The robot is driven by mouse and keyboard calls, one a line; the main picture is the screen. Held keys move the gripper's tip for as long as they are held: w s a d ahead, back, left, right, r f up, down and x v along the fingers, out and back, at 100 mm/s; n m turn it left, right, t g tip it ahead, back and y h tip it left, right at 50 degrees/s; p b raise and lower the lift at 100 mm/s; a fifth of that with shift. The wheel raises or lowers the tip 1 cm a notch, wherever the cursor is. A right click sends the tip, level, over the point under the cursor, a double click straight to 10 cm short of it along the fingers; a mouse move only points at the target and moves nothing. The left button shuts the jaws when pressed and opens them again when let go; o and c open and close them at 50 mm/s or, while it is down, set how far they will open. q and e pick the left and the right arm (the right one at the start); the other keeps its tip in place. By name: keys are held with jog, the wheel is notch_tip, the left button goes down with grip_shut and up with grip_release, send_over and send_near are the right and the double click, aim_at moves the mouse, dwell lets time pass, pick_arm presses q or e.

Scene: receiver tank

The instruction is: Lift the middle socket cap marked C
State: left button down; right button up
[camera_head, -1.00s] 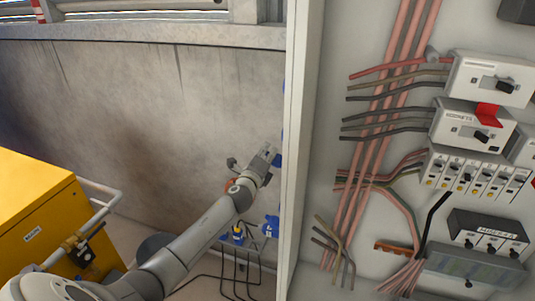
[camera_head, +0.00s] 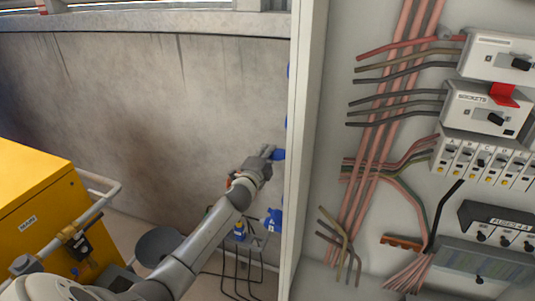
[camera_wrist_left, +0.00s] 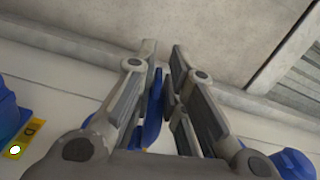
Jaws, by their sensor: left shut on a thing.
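My left gripper (camera_head: 268,153) reaches up beside the wall edge of the open cabinet. Its fingers are close together at a blue socket cap (camera_head: 279,155). In the left wrist view, the gripper (camera_wrist_left: 164,52) is shut on the thin edge of the blue cap (camera_wrist_left: 155,95), which shows between the fingers. The rest of this cap is hidden by the fingers and palm. I cannot read a C marking on it. A neighbouring blue socket (camera_wrist_left: 8,115) has a yellow label D (camera_wrist_left: 22,140) at the left. My right gripper is not in view.
A white cabinet edge (camera_head: 299,150) stands close to the right of my left gripper. Switches (camera_head: 490,107) and red cables (camera_head: 385,120) fill the panel. Lower blue connectors (camera_head: 273,220) with black cables hang below. A yellow machine (camera_head: 35,200) stands at left.

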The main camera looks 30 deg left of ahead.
pick_arm(q)
jog(key=shift+f+n, duration=0.3)
jog(key=shift+f, duration=0.1)
jog(key=c, duration=1.6)
grip_release()
jog(key=shift+c, duration=0.2)
jog(key=shift+r, duration=0.1)
jog(key=v, duration=1.2)
